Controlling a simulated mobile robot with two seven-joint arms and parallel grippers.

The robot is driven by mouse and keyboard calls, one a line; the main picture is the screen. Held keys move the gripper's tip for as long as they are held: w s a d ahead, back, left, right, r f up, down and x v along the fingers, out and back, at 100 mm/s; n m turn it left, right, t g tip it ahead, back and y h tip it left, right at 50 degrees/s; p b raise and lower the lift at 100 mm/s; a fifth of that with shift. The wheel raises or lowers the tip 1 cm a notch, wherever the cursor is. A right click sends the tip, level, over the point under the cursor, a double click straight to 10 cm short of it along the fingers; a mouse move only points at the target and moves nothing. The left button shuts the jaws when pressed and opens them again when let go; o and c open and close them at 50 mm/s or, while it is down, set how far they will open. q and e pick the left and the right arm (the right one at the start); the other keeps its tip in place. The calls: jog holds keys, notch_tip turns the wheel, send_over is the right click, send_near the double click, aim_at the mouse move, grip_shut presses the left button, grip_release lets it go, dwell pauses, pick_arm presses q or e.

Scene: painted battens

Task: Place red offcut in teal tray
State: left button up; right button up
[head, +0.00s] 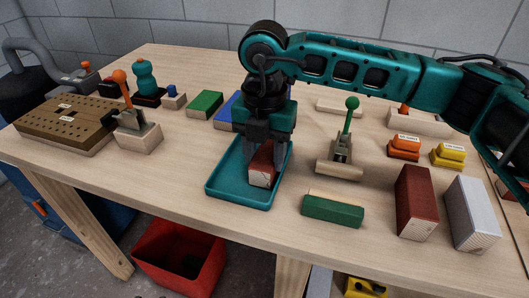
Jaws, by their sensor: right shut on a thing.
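The red offcut (263,170) is a short block with a pale cut end. It is between the fingers of my right gripper (266,160), which is shut on it. The block is over or inside the teal tray (222,194); I cannot tell whether it touches the tray floor. The gripper points downward and hides the back of the tray. My left gripper is not in view.
A green block (333,210), a larger red block (416,202) and a white block (472,214) lie right of the tray. A toggle clamp with a green handle (349,116) stands behind. A red bin (180,260) is on the floor below the table's front edge.

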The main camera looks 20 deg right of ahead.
aim_at(264, 159)
jog(key=shift+f, duration=0.2)
jog(key=o, duration=1.1)
jog(key=shift+r, duration=0.1)
jog(key=shift+r, duration=0.2)
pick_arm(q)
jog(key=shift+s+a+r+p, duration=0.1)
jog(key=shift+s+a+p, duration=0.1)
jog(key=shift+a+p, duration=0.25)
pick_arm(e)
notch_tip(264, 159, up, 12)
